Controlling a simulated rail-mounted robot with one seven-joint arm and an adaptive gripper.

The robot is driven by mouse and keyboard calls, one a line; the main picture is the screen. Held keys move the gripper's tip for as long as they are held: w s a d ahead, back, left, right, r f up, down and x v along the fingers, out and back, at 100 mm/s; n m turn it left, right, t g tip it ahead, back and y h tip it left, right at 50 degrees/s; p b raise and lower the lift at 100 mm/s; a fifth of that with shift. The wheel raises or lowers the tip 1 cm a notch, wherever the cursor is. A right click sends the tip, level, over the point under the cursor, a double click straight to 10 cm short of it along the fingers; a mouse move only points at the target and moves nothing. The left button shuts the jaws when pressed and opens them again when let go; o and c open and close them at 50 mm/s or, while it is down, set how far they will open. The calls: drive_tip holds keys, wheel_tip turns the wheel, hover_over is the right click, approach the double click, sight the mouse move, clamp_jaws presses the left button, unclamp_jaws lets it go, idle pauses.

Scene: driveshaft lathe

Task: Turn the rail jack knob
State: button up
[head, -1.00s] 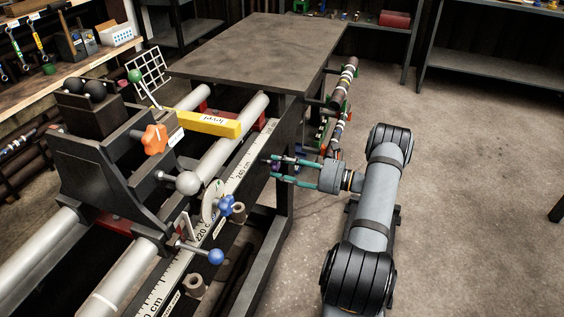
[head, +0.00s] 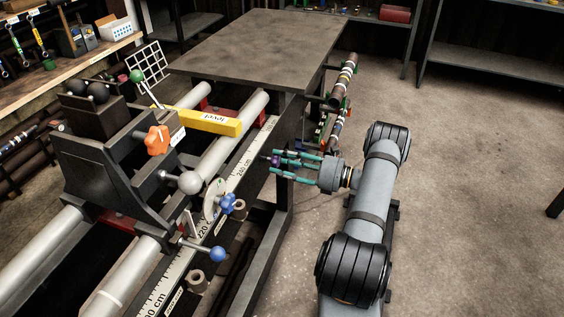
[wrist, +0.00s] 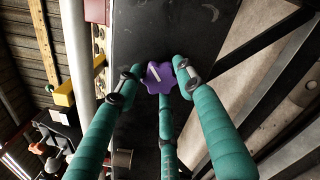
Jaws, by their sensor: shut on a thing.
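The purple star-shaped knob (wrist: 160,77), with a pale line mark on its face, sits on the dark side face of the rail frame; I take it as the rail jack knob. In the head view this knob (head: 275,160) is small and partly covered by my fingers. My gripper (head: 274,163) has three teal fingers and reaches in from the right. In the wrist view my gripper (wrist: 158,82) has its fingertips around the knob's rim, shut on it. The exact contact of each fingertip is hard to make out.
A yellow level (head: 210,122) lies across the rails. A rack with shafts (head: 343,85) stands behind my gripper.

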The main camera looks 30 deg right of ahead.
drive_tip(key=shift+d+r, duration=0.1)
drive_tip(key=shift+r, duration=0.05)
drive_tip(key=o, duration=1.2)
drive_tip(key=shift+s, duration=0.1)
drive_tip(key=v, duration=1.1)
drive_tip(key=shift+s+d, duration=0.2)
drive_tip(key=shift+s, duration=0.1)
drive_tip(key=x, duration=1.2)
drive_tip(key=shift+w, duration=0.1)
drive_tip(key=shift+d, duration=0.1)
